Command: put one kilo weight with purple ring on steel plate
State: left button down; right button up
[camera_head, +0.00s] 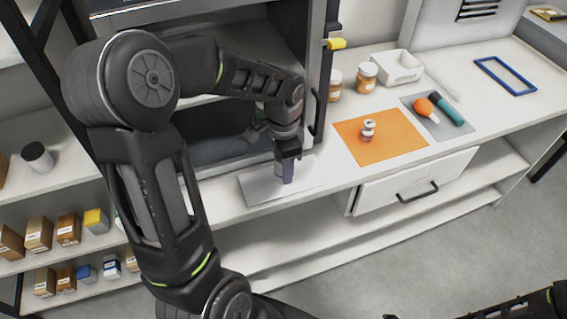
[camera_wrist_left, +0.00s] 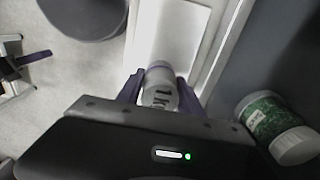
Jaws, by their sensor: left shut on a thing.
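My left gripper (camera_head: 287,172) is shut on a pale cylindrical weight (camera_wrist_left: 160,88), held between its purple fingers. Black lettering that looks like "1KG" shows on the weight in the left wrist view. In the head view the gripper mostly hides the weight. The steel plate (camera_head: 258,190) lies flat on the counter below the gripper, and it also shows as a pale rectangle in the left wrist view (camera_wrist_left: 178,35). Whether the weight touches the plate I cannot tell. My right gripper is not in view; only part of that arm shows.
An orange mat (camera_head: 400,146) with a small jar (camera_head: 368,129) lies right of the plate. A grey mat (camera_head: 425,129) holds an orange-headed item and a teal-handled item. Jars, a white box (camera_head: 398,67) and a blue frame (camera_head: 505,75) stand behind. An open cabinet (camera_head: 215,125) is left.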

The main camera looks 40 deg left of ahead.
pick_arm(q)
jog(key=shift+f, duration=0.15)
jog(key=c, duration=0.8)
grip_release()
jog(key=shift+o, duration=0.2)
notch_tip(320, 180, up, 12)
jog(key=shift+r+b, duration=0.2)
jog(key=shift+b, duration=0.15)
